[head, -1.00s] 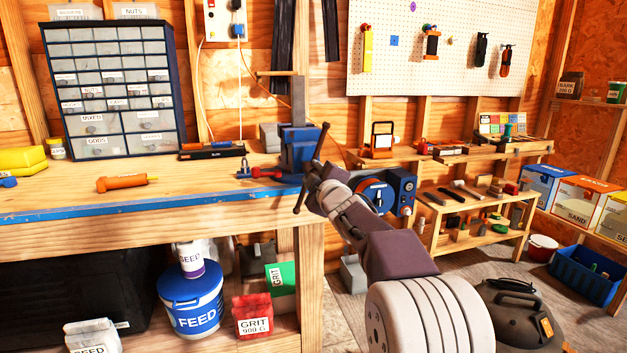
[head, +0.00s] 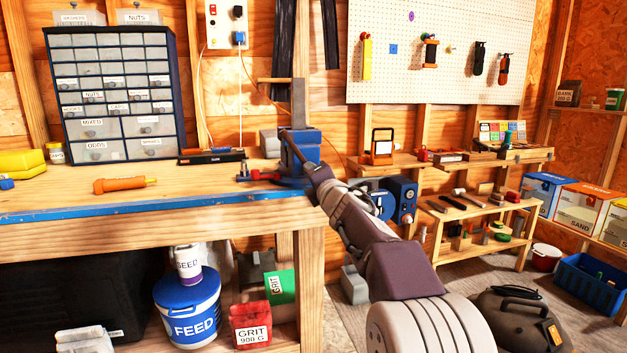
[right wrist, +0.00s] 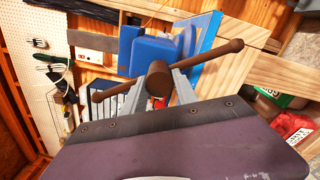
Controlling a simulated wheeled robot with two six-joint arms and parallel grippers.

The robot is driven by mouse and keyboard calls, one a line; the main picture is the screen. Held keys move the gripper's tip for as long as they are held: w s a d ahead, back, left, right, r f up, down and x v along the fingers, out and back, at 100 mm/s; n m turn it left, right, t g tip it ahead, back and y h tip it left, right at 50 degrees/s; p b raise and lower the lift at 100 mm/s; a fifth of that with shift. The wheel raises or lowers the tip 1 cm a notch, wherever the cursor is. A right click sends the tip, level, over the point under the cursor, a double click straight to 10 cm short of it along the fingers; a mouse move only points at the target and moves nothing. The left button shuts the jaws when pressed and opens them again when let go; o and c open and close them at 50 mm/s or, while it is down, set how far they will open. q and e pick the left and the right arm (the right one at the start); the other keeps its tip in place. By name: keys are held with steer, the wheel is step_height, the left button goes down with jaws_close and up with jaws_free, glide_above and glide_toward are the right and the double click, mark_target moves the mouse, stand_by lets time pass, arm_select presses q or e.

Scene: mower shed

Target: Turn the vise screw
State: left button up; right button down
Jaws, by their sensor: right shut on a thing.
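The blue vise (head: 305,142) is mounted at the right end of the workbench; it also shows in the right wrist view (right wrist: 152,54). Its brown screw handle (head: 295,150) is a bar with knobbed ends, slanting across the vise front. In the right wrist view the handle (right wrist: 215,60) runs from lower left to upper right through the round screw head (right wrist: 157,78). My right gripper (head: 316,172) is at the vise front, its two grey fingers either side of the screw head, shut on the handle. My forearm hides the handle's lower end in the head view. My left gripper is out of view.
The wooden workbench (head: 150,207) has a blue front edge. An orange-handled tool (head: 122,184) and a red tool (head: 258,175) lie on it. Behind my right arm is a blue machine with a dial (head: 402,197). A blue feed bucket (head: 190,310) stands under the bench.

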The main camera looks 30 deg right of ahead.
steer(key=n, duration=0.4)
steer(key=shift+b, duration=0.4)
steer(key=shift+s+n, duration=0.1)
steer(key=shift+n, duration=1.3)
steer(key=c, duration=1)
jaws_free()
steer(key=shift+r, duration=0.1)
steer(key=shift+o, duration=0.2)
steer(key=shift+s, duration=0.1)
